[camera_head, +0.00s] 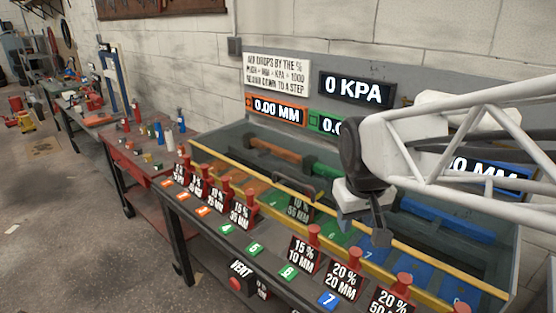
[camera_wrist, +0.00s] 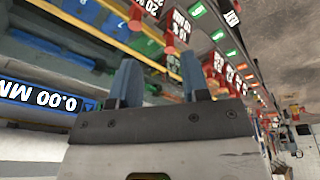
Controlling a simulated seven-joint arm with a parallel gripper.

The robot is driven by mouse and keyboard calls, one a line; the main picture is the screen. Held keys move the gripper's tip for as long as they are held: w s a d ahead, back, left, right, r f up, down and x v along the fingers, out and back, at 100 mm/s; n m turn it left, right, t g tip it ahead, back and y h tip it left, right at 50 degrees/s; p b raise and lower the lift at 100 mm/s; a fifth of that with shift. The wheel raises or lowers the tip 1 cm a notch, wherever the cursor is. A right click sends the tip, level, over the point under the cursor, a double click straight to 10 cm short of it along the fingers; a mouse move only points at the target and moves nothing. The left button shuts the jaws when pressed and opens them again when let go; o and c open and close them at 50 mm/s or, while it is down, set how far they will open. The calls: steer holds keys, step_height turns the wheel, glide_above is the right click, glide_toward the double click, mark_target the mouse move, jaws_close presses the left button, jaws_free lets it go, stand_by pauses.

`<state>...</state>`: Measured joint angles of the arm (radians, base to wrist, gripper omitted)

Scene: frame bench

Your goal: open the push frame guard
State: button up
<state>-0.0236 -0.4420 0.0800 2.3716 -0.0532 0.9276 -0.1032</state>
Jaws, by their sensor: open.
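The push frame guard looks like a clear panel over the frame on the bench, with a yellow bar (camera_head: 330,208) along its front edge. It appears lowered. A dark handle (camera_head: 294,180) stands on it, left of my gripper. My gripper (camera_head: 379,236) is above the right half of the bench, near the yellow bar; I cannot tell whether it touches. In the wrist view my gripper (camera_wrist: 160,75) has two blue-grey fingers apart with nothing between them. The yellow bar (camera_wrist: 90,32) also shows there. My arm hides part of the guard's right side.
Red plungers (camera_head: 313,234) with black percent cards (camera_head: 304,254) line the bench front. A 0 KPA display (camera_head: 357,90) and an orange 0.00 MM display (camera_head: 276,109) stand behind. A red vent button (camera_head: 235,283) is on the front. A red table (camera_head: 150,160) is to the left.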

steer(key=w+a+f+n, duration=0.2)
steer(key=w+f, duration=0.1)
steer(key=w, duration=1)
steer(key=w+a+f+n, duration=0.2)
steer(key=w+a+f, duration=0.1)
steer(key=w, duration=1)
steer(key=w+a+f+n+h, duration=0.1)
steer(key=w+a+f+n, duration=0.2)
steer(key=w, duration=1.1)
steer(key=shift+f+g, duration=0.15)
steer(key=shift+g, duration=0.25)
steer(key=shift+f, duration=0.1)
steer(key=shift+w+d+f, duration=0.2)
steer(key=shift+f, duration=1.05)
steer(key=shift+w+d+f, duration=0.15)
steer(key=shift+f, duration=1.1)
steer(key=shift+w+d+f, duration=0.2)
steer(key=shift+f, duration=1.05)
jaws_close()
